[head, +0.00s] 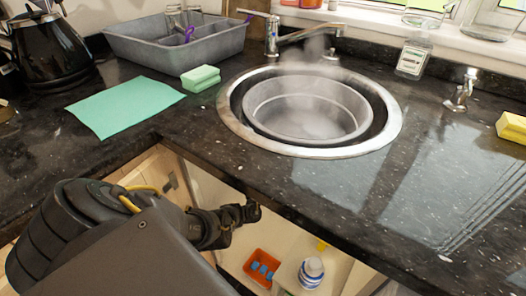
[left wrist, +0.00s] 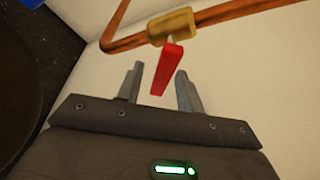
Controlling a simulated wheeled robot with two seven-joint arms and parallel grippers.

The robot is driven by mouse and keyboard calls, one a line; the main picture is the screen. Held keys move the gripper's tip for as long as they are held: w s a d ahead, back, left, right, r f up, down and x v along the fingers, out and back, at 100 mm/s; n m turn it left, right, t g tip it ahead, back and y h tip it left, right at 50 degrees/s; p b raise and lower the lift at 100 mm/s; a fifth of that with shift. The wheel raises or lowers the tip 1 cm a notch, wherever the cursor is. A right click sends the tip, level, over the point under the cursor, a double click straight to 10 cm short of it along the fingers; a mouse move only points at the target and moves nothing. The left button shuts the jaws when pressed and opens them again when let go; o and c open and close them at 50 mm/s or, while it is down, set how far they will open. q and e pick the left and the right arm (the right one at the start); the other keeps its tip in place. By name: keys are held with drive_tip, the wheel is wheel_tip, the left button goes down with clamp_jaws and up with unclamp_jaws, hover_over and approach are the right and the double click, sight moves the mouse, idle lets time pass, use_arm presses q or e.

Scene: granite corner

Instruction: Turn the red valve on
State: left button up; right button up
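The red valve handle (left wrist: 167,70) shows in the left wrist view, hanging down at a slight tilt from a brass valve body (left wrist: 173,26) on a copper pipe (left wrist: 235,13). My left gripper (left wrist: 159,69) is open, with one finger on each side of the handle's lower part. Gaps show between the handle and both fingers; I cannot tell their depth relation. In the head view my left gripper (head: 240,213) reaches below the counter's front edge into the open cupboard. The valve is hidden in that view. My right gripper is not in view.
The dark granite counter (head: 420,190) overhangs the cupboard. Inside, an orange box (head: 260,264) and a blue-and-white container (head: 311,272) stand low, right of my gripper. Above, the round sink holds a steaming grey basin (head: 305,108). The tap (head: 300,35) stands behind it.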

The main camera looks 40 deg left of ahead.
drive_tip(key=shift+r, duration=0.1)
